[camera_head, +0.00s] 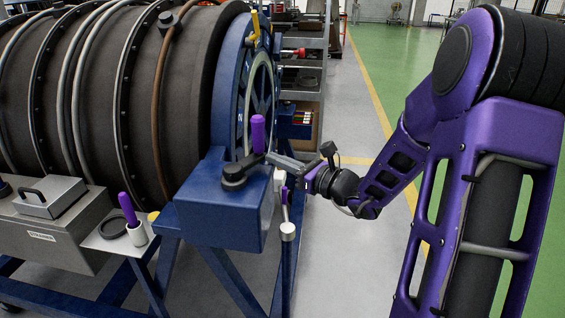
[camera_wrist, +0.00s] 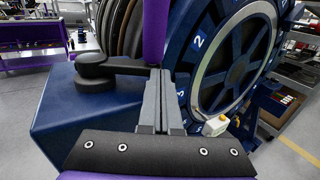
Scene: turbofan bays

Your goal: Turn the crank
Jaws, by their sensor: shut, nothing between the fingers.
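The crank is a dark arm (camera_head: 240,173) with an upright purple handle (camera_head: 257,133), on top of a blue box (camera_head: 222,205) beside the engine. In the wrist view the crank arm (camera_wrist: 110,66) reaches from its round hub at the left to the purple handle (camera_wrist: 155,32). My gripper (camera_head: 272,158) comes in from the right, with its fingertips close to the base of the handle. In the wrist view the grey fingers of my gripper (camera_wrist: 160,74) are together, with the handle just beyond their tips. I cannot tell whether they touch it. Nothing is held.
The blue numbered ring (camera_head: 262,92) of the engine stands behind the crank. A grey post (camera_head: 287,232) with a purple-topped lever stands just in front of my gripper. A grey case (camera_head: 52,198) and a purple-handled tool (camera_head: 128,210) sit at left. Floor is open at right.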

